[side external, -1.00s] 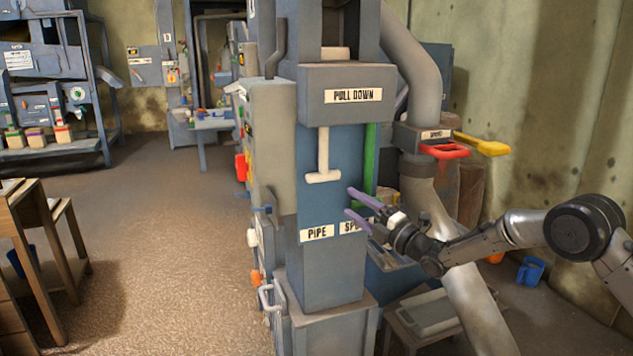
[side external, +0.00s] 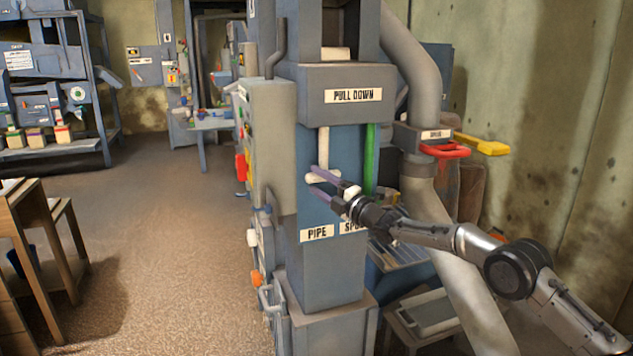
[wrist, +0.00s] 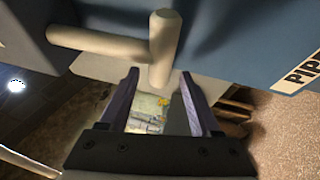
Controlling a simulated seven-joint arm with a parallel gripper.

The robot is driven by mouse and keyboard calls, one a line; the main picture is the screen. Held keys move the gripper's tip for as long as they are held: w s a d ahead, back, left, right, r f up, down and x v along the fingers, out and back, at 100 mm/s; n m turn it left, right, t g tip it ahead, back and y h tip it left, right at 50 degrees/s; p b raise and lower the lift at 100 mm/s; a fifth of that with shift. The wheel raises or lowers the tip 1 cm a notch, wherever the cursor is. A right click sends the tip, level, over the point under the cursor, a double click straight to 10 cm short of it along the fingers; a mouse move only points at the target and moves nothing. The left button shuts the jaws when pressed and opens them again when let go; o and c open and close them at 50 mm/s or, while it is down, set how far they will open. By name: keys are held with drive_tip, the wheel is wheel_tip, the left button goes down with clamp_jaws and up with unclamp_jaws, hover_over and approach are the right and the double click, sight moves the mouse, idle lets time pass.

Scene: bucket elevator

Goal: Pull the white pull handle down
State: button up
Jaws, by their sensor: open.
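The white pull handle is T-shaped, with a stem (side external: 323,147) hanging below the PULL DOWN box (side external: 340,112) and a crossbar at its foot. In the wrist view the crossbar (wrist: 163,45) is upright in the picture and the stem runs off to the left. My gripper (side external: 314,180) is open at the crossbar, its purple fingers reaching in from the right. In the wrist view the near end of the crossbar shows between the fingertips (wrist: 160,74). The fingers hide part of the crossbar in the side view. I cannot tell whether they touch it.
A green strip (side external: 370,158) runs upright just right of the handle. PIPE and SPOUT-like labels (side external: 317,233) sit below on the blue column. A grey pipe (side external: 409,55) with a red handle (side external: 444,151) and a yellow handle (side external: 482,144) stands to the right.

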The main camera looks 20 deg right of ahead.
drive_tip(key=shift+w+a+r, duration=0.1)
drive_tip(key=shift+w+a, duration=0.1)
drive_tip(key=shift+w, duration=0.25)
clamp_jaws()
idle(1.4)
